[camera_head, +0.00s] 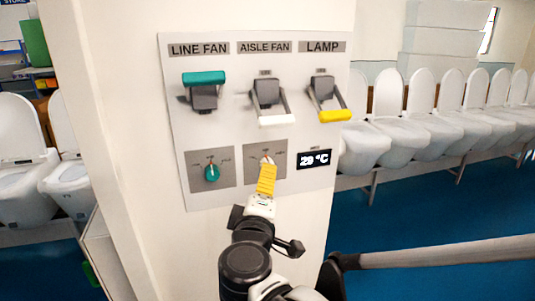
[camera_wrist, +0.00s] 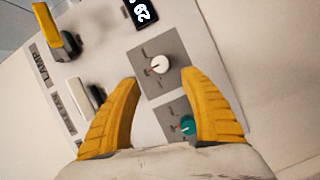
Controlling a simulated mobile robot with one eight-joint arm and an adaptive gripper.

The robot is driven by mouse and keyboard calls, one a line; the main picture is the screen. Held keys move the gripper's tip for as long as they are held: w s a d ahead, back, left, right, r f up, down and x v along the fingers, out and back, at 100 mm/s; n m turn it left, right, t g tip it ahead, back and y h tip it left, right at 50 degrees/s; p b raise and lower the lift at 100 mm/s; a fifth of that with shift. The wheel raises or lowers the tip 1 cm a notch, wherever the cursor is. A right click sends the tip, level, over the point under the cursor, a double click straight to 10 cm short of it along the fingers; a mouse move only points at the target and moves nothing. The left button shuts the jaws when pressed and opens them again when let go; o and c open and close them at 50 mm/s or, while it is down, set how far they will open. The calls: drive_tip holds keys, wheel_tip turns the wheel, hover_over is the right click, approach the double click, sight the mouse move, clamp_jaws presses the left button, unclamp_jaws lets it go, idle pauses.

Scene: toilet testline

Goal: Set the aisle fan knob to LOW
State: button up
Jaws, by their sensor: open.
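The aisle fan knob (camera_wrist: 159,65) is small, round and white with a red mark, on a grey plate (camera_wrist: 148,81). In the wrist view it sits just beyond the gap between my fingertips, and its red mark faces left. In the head view the knob (camera_head: 266,160) is below the AISLE FAN label (camera_head: 264,48) and partly hidden by my gripper. My gripper (camera_wrist: 160,77) has two yellow ribbed fingers, spread open and empty. It also shows in front of the panel in the head view (camera_head: 267,168). The dial lettering is too small to read.
A teal knob (camera_head: 211,173) is close by on the left. Above are a teal-handled switch (camera_head: 204,78), a white-handled switch (camera_head: 277,120) and a yellow-handled switch (camera_head: 334,115). A 29 °C display (camera_head: 314,159) is at the right. Toilets (camera_head: 402,130) line the background.

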drive_tip(key=w, duration=0.3)
drive_tip(key=w+p, duration=0.1)
drive_tip(key=w, duration=0.2)
drive_tip(key=w+d, duration=0.1)
drive_tip(key=w, duration=0.2)
drive_tip(key=shift+w+f+p, duration=0.2)
drive_tip(key=shift+f+p, duration=0.2)
drive_tip(key=shift+s, duration=0.1)
clamp_jaws()
